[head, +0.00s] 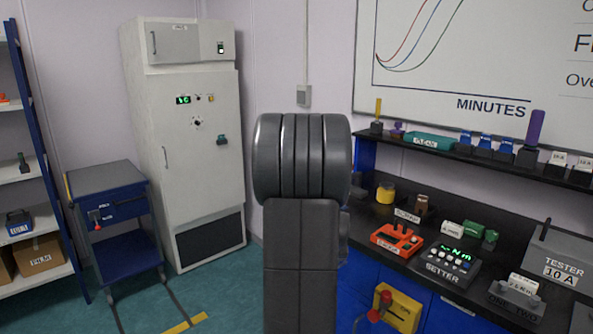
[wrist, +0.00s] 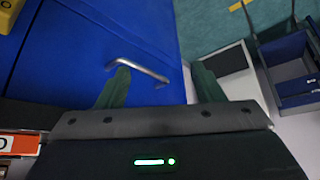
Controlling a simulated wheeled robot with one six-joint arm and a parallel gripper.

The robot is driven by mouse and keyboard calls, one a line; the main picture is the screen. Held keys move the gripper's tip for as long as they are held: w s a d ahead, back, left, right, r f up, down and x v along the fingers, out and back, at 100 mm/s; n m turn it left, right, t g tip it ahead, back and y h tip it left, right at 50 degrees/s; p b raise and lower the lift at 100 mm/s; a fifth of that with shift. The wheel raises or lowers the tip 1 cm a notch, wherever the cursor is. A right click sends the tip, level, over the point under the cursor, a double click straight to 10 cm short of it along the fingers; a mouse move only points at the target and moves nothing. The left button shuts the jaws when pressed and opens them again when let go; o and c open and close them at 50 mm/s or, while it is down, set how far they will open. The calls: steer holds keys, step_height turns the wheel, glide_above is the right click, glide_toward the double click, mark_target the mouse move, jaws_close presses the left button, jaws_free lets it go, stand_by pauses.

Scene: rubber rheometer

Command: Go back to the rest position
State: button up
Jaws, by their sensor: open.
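My gripper (wrist: 160,88) shows in the wrist view with its two green fingers apart and nothing between them. Beyond the fingers are a blue cabinet door with a metal handle (wrist: 138,70) and the teal floor (wrist: 225,20). In the head view my own dark arm stands upright in the middle and hides part of the wall and the bench's left end. The gripper itself cannot be made out in the head view.
A black-topped bench (head: 375,222) with a setter box (head: 450,263), an orange device (head: 397,240) and a tester (head: 560,257) is at right. A tall grey cabinet (head: 200,130), a blue cart (head: 105,185) and a shelf rack (head: 30,170) stand at left. The floor at left front is mostly clear.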

steer(key=shift+a+f+b, duration=0.3)
steer(key=shift+f+b, duration=0.45)
steer(key=shift+f, duration=0.25)
steer(key=shift+a+f+b, duration=0.25)
steer(key=shift+f+b, duration=0.45)
steer(key=shift+f, duration=0.3)
